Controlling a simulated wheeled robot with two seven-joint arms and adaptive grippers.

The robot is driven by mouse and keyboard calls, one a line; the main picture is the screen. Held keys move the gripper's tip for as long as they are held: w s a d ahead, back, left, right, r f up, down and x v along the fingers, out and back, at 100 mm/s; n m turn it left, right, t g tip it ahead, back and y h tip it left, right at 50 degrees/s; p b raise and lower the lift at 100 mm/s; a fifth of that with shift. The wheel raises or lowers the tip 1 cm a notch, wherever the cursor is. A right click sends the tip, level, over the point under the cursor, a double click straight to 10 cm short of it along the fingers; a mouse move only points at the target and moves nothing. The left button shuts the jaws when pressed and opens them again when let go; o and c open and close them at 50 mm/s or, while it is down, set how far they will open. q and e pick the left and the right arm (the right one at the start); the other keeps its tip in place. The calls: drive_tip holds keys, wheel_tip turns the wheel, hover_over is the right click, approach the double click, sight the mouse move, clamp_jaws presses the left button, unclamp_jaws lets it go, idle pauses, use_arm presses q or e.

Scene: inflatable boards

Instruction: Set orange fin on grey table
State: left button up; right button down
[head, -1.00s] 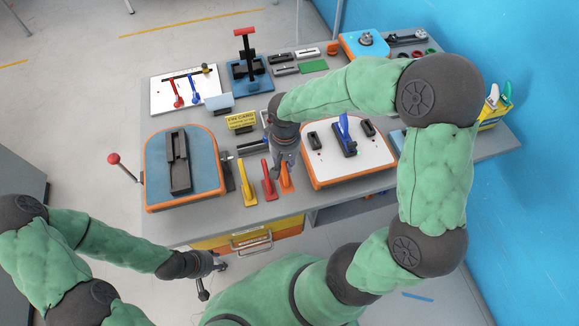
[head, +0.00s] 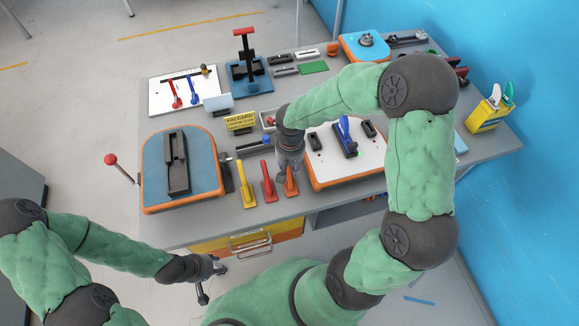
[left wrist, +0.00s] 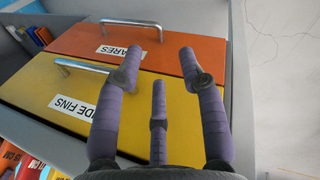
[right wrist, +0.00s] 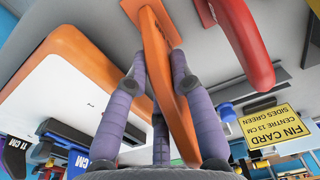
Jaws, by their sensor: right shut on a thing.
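The orange fin (head: 290,187) stands at the front of the grey table (head: 220,226), at the right end of a row of fins. My right gripper (head: 289,171) is over it from above and hides part of it. In the right wrist view the orange fin (right wrist: 168,85) lies between the purple fingers of the right gripper (right wrist: 160,70), which are shut on it. Its flat base appears at or close to the table top; contact is hard to tell. My left gripper (head: 217,268) is empty, in front of the drawers, its fingers (left wrist: 160,70) spread apart.
A red fin (head: 268,188) and a yellow fin (head: 245,187) stand close to the left. A white board with orange edge (head: 335,172) is close on the right. A blue-topped board (head: 205,160) lies further left. A yellow card sign (head: 240,121) stands behind.

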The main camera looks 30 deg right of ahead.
drive_tip(key=c, duration=1.1)
unclamp_jaws()
drive_tip(key=shift+f, duration=0.15)
drive_tip(key=shift+o, duration=0.2)
drive_tip(key=shift+r, duration=0.2)
wheel_tip(320, 180, up, 12)
drive_tip(key=p, duration=0.3)
drive_tip(key=shift+s, duration=0.1)
